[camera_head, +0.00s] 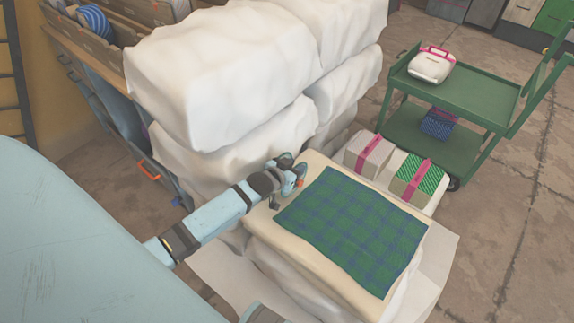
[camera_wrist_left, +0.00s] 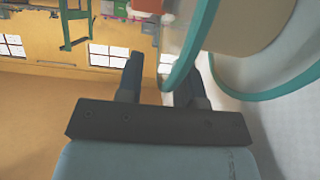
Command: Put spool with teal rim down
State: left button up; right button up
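The spool with the teal rim (camera_wrist_left: 272,88) fills the upper right of the left wrist view, very close to the camera. It shows two teal-edged flanges and a pale core between them. My left gripper (camera_wrist_left: 160,78) has its fingers apart. The near flange passes between them, close to the right finger, with clear space beside the left finger. Contact with the right finger cannot be made out. In the head view my left gripper (camera_head: 292,174) is at the left corner of the padded cream table top, and the spool there is too small to make out surely. My right gripper is out of view.
A green-blue plaid cloth (camera_head: 355,228) lies flat on the cream table top (camera_head: 262,226). Large white wrapped bales (camera_head: 228,75) stand behind. Wrapped bundles (camera_head: 370,153) sit to the right. A green cart (camera_head: 470,92) carries a white bundle (camera_head: 431,64). Open floor lies at far right.

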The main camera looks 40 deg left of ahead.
pick_arm(q)
jog(key=shift+w+f, duration=0.1)
jog(key=shift+w, duration=0.1)
grip_shut()
dwell(1.3)
